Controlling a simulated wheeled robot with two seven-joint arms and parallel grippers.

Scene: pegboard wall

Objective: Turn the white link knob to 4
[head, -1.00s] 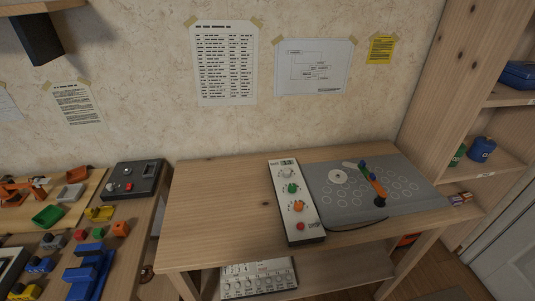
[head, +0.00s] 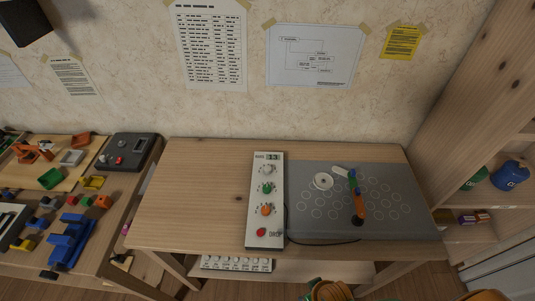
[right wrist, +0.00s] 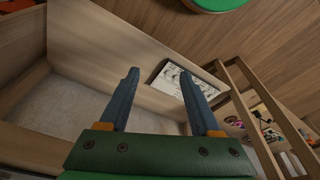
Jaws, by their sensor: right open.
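The control box (head: 252,222) is a pale upright-oriented panel lying on the wooden table. Its white knob (head: 267,169) is at the top of the column, just below a small display. A green knob (head: 267,188), an orange knob (head: 266,210) and a red button (head: 261,232) sit below it. The markings around the white knob are too small to read. My right gripper (right wrist: 157,74) shows in the right wrist view with its two blue fingers apart and nothing between them. It is away from the white knob. My left gripper is in neither view.
A grey board (head: 300,228) with printed circles and a linked coloured arm (head: 358,200) lies right of the control box. The table's left part (head: 190,195) is bare. Another knobbed panel (head: 237,264) is on the shelf below. A wooden shelf unit stands at right.

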